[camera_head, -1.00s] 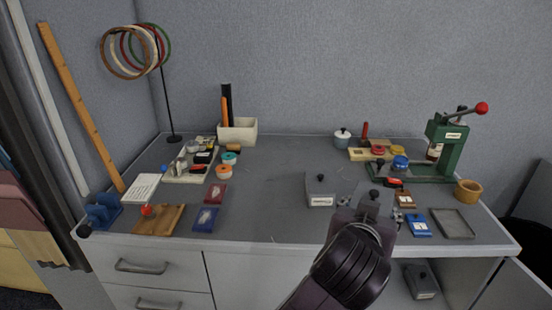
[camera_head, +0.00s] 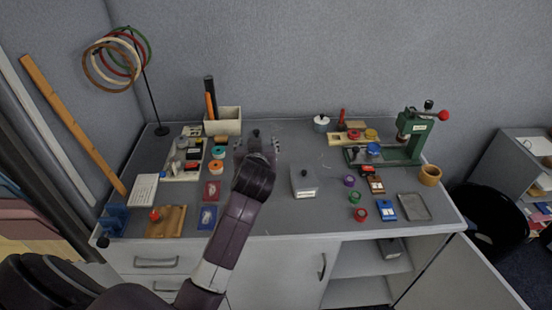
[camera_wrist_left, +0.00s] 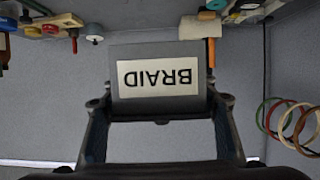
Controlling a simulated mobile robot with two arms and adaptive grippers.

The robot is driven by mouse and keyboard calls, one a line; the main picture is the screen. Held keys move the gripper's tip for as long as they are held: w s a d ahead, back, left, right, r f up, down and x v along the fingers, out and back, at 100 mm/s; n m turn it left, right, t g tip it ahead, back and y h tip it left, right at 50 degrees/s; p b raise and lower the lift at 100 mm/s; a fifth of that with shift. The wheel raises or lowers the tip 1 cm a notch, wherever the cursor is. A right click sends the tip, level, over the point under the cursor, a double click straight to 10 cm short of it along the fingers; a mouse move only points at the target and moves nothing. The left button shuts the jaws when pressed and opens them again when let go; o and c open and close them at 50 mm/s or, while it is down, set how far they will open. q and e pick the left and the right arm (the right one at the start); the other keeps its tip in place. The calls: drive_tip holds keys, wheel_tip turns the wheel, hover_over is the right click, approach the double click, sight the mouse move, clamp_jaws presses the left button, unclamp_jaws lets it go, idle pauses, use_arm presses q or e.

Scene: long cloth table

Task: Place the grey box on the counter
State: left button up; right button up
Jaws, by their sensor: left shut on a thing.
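My left gripper (camera_head: 258,148) is shut on a grey box (camera_wrist_left: 203,58), which shows in the left wrist view between the two fingers with a pale label reading BRAID upside down. In the head view the held box is mostly hidden by my gripper and wrist, over the back middle of the counter (camera_head: 265,210); I cannot tell whether it touches the surface. A second grey box (camera_head: 304,182) with a dark knob and a pale label stands on the counter to the right of my gripper. A third grey box (camera_head: 390,247) sits on the open shelf below.
A cream holder (camera_head: 226,122) and a tray of small items (camera_head: 184,165) are left of my gripper. A green press (camera_head: 405,142), coloured spools (camera_head: 358,198) and a shallow grey tray (camera_head: 414,207) are at the right. Hoops hang on a stand at the back left.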

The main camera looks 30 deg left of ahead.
use_arm(q)
drive_tip(key=f, duration=1.5)
drive_tip(key=shift+a+f, duration=0.25)
drive_tip(key=shift+f, duration=2.25)
drive_tip(key=shift+f, duration=0.1)
drive_tip(key=o, duration=0.9)
drive_tip(key=shift+f, duration=0.1)
drive_tip(key=shift+c, duration=0.2)
drive_tip(key=o, duration=0.5)
drive_tip(key=shift+c, duration=0.2)
